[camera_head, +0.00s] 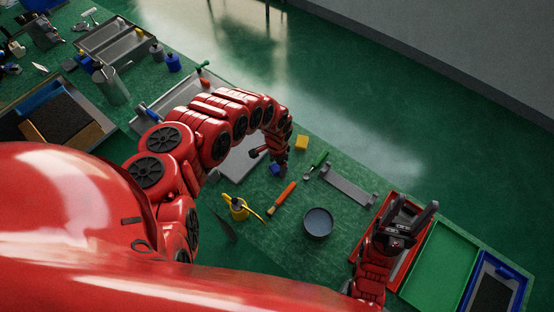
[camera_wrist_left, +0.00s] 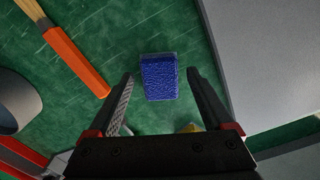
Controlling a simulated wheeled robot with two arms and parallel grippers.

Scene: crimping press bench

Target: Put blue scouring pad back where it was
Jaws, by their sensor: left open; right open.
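The blue scouring pad (camera_head: 275,169) lies on the green bench, mostly hidden under my left gripper (camera_head: 269,158) in the head view. In the left wrist view the blue scouring pad (camera_wrist_left: 159,77) is a small block between and beyond the two fingertips of my left gripper (camera_wrist_left: 160,75). Those fingers are apart and hold nothing; the gap to the pad's height is hard to tell. My right gripper (camera_head: 413,209) is open and empty above the red tray (camera_head: 388,275) at the right.
An orange-handled brush (camera_head: 281,198), a dark round bowl (camera_head: 318,223) and a yellow block (camera_head: 302,143) lie around the pad. A grey flat tray (camera_head: 236,168) is close beside it. A green tray (camera_head: 441,265) and blue tray (camera_head: 508,271) stand at the right.

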